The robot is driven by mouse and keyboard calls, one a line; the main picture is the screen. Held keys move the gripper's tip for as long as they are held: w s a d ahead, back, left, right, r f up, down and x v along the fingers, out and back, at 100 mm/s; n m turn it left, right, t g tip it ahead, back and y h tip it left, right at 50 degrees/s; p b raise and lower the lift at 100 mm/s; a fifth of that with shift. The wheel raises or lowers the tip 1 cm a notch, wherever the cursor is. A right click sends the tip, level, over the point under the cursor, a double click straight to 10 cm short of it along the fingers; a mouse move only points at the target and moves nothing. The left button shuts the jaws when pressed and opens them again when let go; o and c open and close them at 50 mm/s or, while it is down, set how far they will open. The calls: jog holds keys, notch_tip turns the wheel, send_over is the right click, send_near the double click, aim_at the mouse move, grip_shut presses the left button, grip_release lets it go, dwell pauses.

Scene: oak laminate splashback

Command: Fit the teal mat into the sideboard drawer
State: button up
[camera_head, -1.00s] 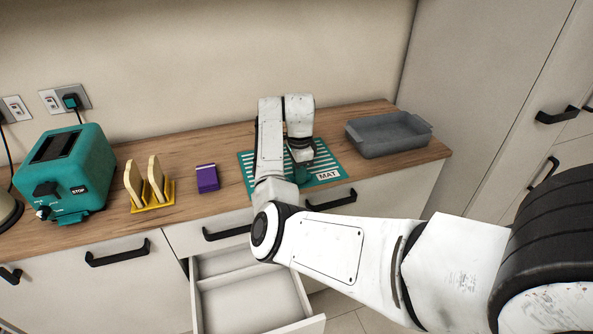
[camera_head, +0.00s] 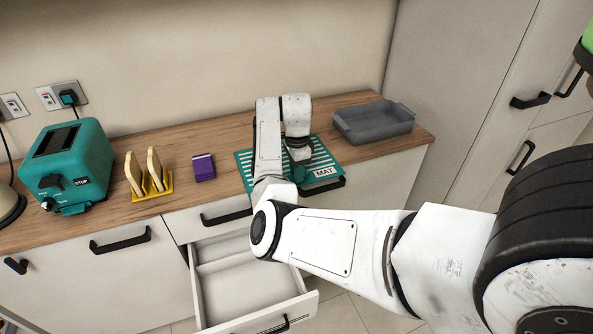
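The teal mat (camera_head: 322,162) has white stripes and a white label reading MAT. It lies flat at the counter's front, and its near edge appears to overhang the counter edge, partly covering a handle below. My gripper (camera_head: 299,170) points down at the middle of the mat, low over or touching it. Its fingertips are hidden behind my arm, so I cannot tell how they grip. The sideboard drawer (camera_head: 254,287) stands open below, left of the mat. It looks empty and has a divider along its back part; my forearm covers part of it.
A grey tray (camera_head: 374,123) stands right of the mat. A purple box (camera_head: 204,167), a yellow rack with toast (camera_head: 153,194) and a teal toaster (camera_head: 69,165) stand to the left. The counter (camera_head: 221,152) is clear between the box and the mat.

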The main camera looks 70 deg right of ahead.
jog(key=o, duration=0.3)
notch_tip(320, 180, up, 11)
jog(key=shift+f, duration=0.1)
dwell(0.5)
jog(key=shift+c, duration=0.3)
